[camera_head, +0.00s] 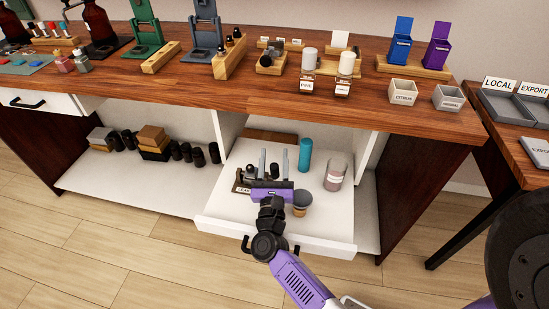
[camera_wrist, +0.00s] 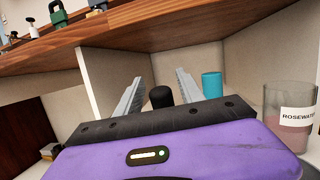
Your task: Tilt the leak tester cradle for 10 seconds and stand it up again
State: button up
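The leak tester cradle (camera_head: 240,186) stands on the white pull-out shelf, with a brown base and a label that starts "LEAK". My gripper hides most of it. My gripper (camera_head: 273,156) is over and in front of the cradle, its two grey fingers apart and pointing toward the back. In the wrist view my gripper (camera_wrist: 158,82) shows its fingers wide apart. A dark rounded knob (camera_wrist: 161,97) shows between them, with gaps on both sides. I cannot tell whether it is part of the cradle. Any tilt of the cradle is hidden.
On the shelf (camera_head: 330,225) stand a teal cylinder (camera_head: 305,155), a glass labelled "ROSEWATER" (camera_wrist: 290,125) to the right, and a small jar (camera_head: 301,203) close to my gripper's right. The wooden worktop (camera_head: 350,95) overhangs. A white divider (camera_wrist: 100,85) stands at left.

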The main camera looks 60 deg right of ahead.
aim_at(274, 172)
jog(key=b+v, duration=0.1)
jog(key=v, duration=0.7)
jog(key=shift+d, duration=0.1)
